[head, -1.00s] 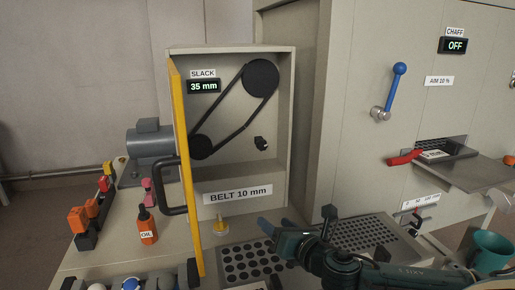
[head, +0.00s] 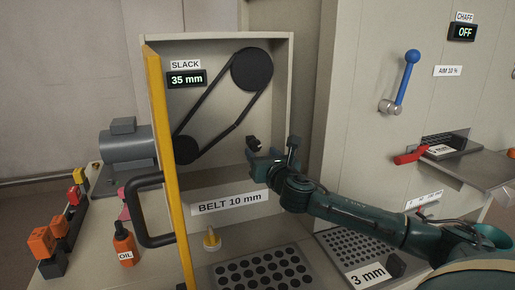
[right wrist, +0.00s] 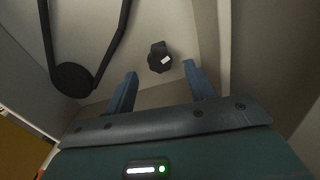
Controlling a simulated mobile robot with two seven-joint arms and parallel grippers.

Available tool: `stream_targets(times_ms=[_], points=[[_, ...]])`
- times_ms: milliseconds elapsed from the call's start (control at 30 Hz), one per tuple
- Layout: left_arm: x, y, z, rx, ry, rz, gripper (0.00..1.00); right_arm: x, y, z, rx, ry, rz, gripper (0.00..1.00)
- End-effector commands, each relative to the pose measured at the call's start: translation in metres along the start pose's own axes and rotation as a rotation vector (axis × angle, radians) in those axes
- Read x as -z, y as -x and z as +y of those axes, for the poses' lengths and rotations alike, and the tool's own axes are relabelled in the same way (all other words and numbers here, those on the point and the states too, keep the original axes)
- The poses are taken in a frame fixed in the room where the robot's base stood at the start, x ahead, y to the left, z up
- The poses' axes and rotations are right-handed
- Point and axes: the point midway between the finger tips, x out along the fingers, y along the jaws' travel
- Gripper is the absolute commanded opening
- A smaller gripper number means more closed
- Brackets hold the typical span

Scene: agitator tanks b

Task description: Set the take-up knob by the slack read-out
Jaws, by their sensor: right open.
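The take-up knob (head: 254,142) is a small black knob on the back wall of the open belt box, right of the lower pulley. The slack read-out (head: 187,79) shows 35 mm. My right gripper (head: 271,152) is open at the box, close to the knob and partly covering it in the head view. In the right wrist view the knob (right wrist: 160,57) shows just beyond and between the two open blue fingers (right wrist: 160,70), with nothing held. A black belt (head: 240,125) runs round two pulleys. My left gripper is not in view.
A label on the box reads BELT 10 mm (head: 230,202). The yellow door (head: 168,170) stands open at the left with a black handle (head: 146,210). Perforated screens (head: 262,272) lie in front. A grey cabinet with a blue lever (head: 407,75) stands right.

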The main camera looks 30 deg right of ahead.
Motion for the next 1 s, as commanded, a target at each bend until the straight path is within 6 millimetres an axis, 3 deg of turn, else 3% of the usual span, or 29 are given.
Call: stream_targets(times_ms=[233,633,1000], points=[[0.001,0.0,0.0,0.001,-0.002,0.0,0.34,0.0,-0.033,0.0,0.0,-0.002,0.001,0.54],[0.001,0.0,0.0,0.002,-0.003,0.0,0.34,0.0,-0.04,0.001,-0.002,0.0,0.001,0.54],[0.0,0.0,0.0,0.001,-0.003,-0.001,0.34,0.001,-0.039,0.0,-0.001,0.0,0.001,0.25]])
